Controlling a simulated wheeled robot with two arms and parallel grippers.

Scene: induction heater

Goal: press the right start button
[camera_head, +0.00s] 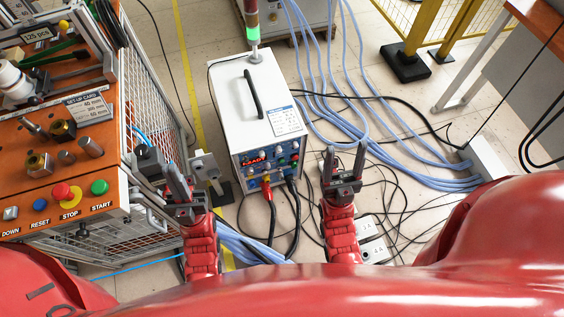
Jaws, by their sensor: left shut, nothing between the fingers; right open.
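A green START button (99,187) sits at the right end of a row of buttons on the orange control panel (122,205) at the left. It is the only start button in view, and nothing covers it. My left gripper (176,172) is shut and empty, to the right of the panel and apart from the button in the picture. My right gripper (344,158) is open and empty, further right, beyond the white heater unit's front right corner.
Beside START are a red STOP knob (62,191) on a yellow collar, a blue RESET button (40,205) and a DOWN switch (10,213). A wire mesh guard (150,80) flanks the bench. The white heater unit (232,100) stands on the floor, with blue hoses (340,112) beside it.

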